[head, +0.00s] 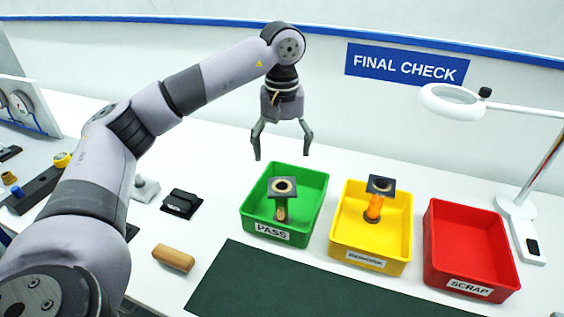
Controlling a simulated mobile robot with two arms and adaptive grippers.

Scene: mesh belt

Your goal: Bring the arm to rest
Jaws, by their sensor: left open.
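My left arm comes in from the left and reaches over the white table. Its left gripper (282,152) points down, open and empty, above and behind the green bin (318,205) labelled PASS. Its fingers are spread and hold nothing. In the green bin stands a part with a dark square top with a ring (284,187) and a tan handle. In the yellow bin (342,238) labelled REWORK stands a similar part with a square dark top (381,185) and an orange handle. The red bin (446,227) labelled SCRAP looks empty. My right gripper is not in view.
A dark green mat (290,285) lies in front of the bins. A wooden block (173,258) and a black item (181,203) lie left of it. A magnifier lamp (456,101) stands at the right. A FINAL CHECK sign (406,65) hangs on the back wall.

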